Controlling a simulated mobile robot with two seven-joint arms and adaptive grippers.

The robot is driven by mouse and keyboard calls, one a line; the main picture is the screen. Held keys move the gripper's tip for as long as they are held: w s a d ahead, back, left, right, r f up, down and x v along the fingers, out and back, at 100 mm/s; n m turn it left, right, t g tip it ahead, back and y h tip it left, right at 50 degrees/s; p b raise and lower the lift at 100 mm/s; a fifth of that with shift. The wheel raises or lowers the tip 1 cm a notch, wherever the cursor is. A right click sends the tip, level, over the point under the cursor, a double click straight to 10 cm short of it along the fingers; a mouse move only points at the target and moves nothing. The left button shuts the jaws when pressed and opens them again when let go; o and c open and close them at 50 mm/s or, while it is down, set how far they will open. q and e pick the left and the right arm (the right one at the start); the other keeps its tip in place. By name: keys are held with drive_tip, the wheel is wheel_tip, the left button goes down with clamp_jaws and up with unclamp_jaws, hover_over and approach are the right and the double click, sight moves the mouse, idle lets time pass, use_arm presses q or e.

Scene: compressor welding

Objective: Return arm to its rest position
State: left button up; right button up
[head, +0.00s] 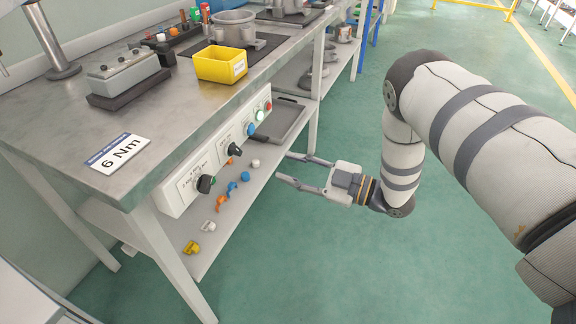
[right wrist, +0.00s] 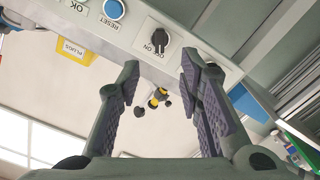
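My right gripper (head: 305,171) is open and empty in the head view, with its fingers pointing left toward the workbench. It is beside the lower shelf, below and right of the white control box (head: 216,150) under the bench top. In the right wrist view its two fingers (right wrist: 163,85) are wide apart with nothing between them. The box's black rotary knob (right wrist: 158,40) shows beyond the fingertips, along with the blue reset button (right wrist: 114,9). No contact between fingers and box shows. My left gripper is not in view.
The shelf (head: 236,214) below holds several small coloured plugs and a dark tray (head: 279,120). Green floor (head: 290,270) right of the bench is clear.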

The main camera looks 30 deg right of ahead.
idle(0.3)
drive_tip(key=s+a+f+m+g+h+p, duration=0.2)
drive_tip(key=s+f+m+g+h, duration=0.7)
drive_tip(key=s+f, duration=0.8)
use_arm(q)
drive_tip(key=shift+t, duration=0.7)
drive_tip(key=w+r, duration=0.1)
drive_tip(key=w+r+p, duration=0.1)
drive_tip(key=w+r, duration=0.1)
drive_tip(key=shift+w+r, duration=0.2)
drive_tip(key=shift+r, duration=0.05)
use_arm(e)
drive_tip(key=s+r+m+g+h, duration=0.1)
drive_tip(key=s+r+m+g, duration=0.1)
drive_tip(key=s, duration=1)
drive_tip(key=s+r+m+g+h, duration=0.1)
drive_tip(key=s+g, duration=0.4)
drive_tip(key=s, duration=0.8)
drive_tip(key=shift+s+a+r+m+g, duration=0.35)
drive_tip(key=shift+r+m, duration=0.25)
drive_tip(key=shift+m, duration=0.5)
